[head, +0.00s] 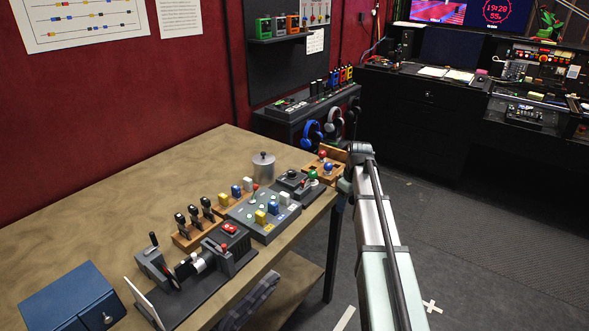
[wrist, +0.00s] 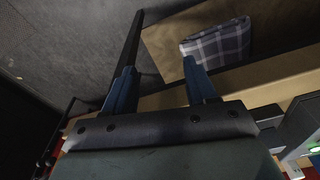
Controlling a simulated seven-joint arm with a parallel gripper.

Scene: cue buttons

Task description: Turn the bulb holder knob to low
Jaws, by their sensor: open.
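My gripper (wrist: 160,68) is open and empty in the wrist view, its two blue fingers apart above the floor and the lower wooden shelf. In the head view my arm comes up from the bottom right and its end is by the table's right edge, close to the wooden base with red and green balls (head: 325,168). A dark grey unit (head: 205,262) with levers and a white cylindrical part stands at the table's front. I cannot tell for sure which part is the bulb holder or its knob, nor its setting.
The wooden table (head: 110,215) has free room at its back left. A button panel (head: 264,214), a joystick box (head: 298,184), a metal canister (head: 263,167) and a blue box (head: 72,300) stand on it. A plaid cloth (wrist: 218,44) lies on the lower shelf.

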